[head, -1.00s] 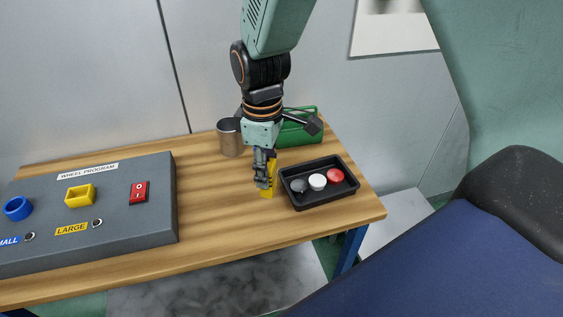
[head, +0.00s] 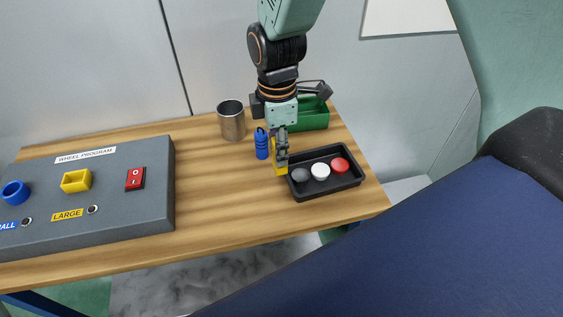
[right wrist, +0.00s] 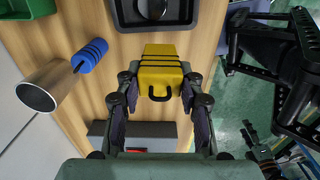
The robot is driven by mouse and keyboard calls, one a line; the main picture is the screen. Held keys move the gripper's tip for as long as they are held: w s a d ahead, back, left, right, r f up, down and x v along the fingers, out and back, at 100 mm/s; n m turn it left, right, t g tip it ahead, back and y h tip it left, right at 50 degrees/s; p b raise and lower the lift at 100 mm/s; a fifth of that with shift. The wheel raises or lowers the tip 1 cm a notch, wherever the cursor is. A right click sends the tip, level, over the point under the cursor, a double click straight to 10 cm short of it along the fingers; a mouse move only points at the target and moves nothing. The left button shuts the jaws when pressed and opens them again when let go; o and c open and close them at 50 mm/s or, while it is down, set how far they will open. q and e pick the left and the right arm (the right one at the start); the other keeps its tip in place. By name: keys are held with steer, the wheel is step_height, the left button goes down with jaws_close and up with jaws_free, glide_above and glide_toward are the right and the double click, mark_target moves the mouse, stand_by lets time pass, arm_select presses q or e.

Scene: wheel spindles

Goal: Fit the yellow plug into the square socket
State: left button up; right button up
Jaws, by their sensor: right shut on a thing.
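The yellow plug (head: 280,170) is held in my right gripper (head: 281,158), close to the left side of the black tray. In the right wrist view the plug (right wrist: 160,72) has dark bands and a dark handle, and sits between the two fingers of the right gripper (right wrist: 160,88). I cannot tell whether its lower end touches the table. The yellow square socket (head: 76,181) stands on the grey panel (head: 115,215) at the left, above the LARGE label, empty and well apart from the plug.
The black tray (head: 345,184) holds grey, white and red caps. A blue plug (head: 262,143), a metal cup (head: 231,120) and a green box (head: 312,118) stand behind. The panel also bears a blue round socket (head: 15,192) and red switch (head: 135,178). Table between panel and plug is clear.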

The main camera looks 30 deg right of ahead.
mark_target(276, 169)
steer(key=f, duration=0.4)
steer(key=shift+w+a, duration=0.25)
steer(key=shift+w, duration=0.1)
steer(key=f, duration=0.3)
steer(key=shift+s+d+f, duration=0.1)
steer(key=shift+s+d, duration=0.2)
steer(key=shift+s, duration=0.1)
steer(key=shift+w+a+f, duration=0.2)
steer(key=shift+w+f, duration=0.1)
steer(key=shift+w, duration=0.05)
